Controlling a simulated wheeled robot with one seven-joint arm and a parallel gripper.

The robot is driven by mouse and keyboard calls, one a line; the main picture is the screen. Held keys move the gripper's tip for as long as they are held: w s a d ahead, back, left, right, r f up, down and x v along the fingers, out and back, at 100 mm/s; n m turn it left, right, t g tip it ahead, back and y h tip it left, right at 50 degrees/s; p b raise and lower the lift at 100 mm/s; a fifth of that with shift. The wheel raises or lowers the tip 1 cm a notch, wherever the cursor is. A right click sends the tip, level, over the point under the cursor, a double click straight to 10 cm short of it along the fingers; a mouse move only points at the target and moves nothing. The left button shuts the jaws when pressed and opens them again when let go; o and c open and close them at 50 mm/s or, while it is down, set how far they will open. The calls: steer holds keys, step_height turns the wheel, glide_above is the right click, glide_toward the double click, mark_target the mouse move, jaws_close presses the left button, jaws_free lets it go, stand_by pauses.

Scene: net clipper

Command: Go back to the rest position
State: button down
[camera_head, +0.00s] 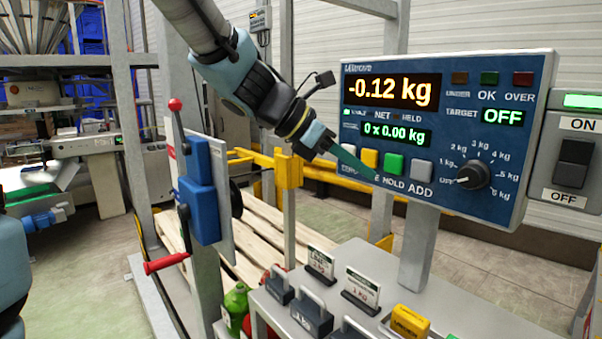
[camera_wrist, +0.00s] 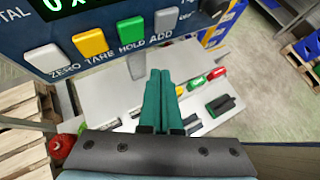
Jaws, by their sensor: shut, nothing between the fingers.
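My gripper (camera_head: 358,163) is shut and empty, its green fingertips in front of the blue weighing panel (camera_head: 500,107). The tips are close to the lower-left buttons; I cannot tell whether they touch the panel. In the wrist view, the shut green fingers (camera_wrist: 159,100) point toward the panel (camera_wrist: 100,22) from below its button row. The panel shows -0.12 kg in orange and 0 x 0.00 kg in green. Its buttons are white, yellow (camera_head: 370,159), green (camera_head: 393,164) and grey. A dial (camera_head: 473,175) sits at the right.
A grey table (camera_head: 480,322) below carries several dark weights (camera_head: 312,314), label cards and a yellow block (camera_head: 410,322). A blue lever box (camera_head: 200,205) on a post stands left. A wooden pallet (camera_head: 225,225) lies behind. An ON/OFF switch box (camera_head: 574,163) is at the right.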

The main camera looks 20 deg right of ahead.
steer(key=w+a+f+m+t+y, duration=0.2)
steer(key=w+a+f+m+y, duration=0.15)
steer(key=a+f, duration=0.5)
steer(key=w+a+f+m+t+y, duration=0.1)
steer(key=w+a+f+m+y, duration=0.3)
steer(key=a, duration=0.7)
steer(key=w+a+f+m+y, duration=0.1)
steer(key=a+f+m, duration=0.2)
steer(key=a, duration=0.6)
steer(key=a+f+m+t+y, duration=0.1)
steer(key=a+f+m, duration=0.3)
steer(key=a, duration=0.6)
steer(key=shift+w+a+f+m+t+y, duration=0.2)
steer(key=shift+w+m+t+y, duration=0.15)
steer(key=shift+m, duration=0.5)
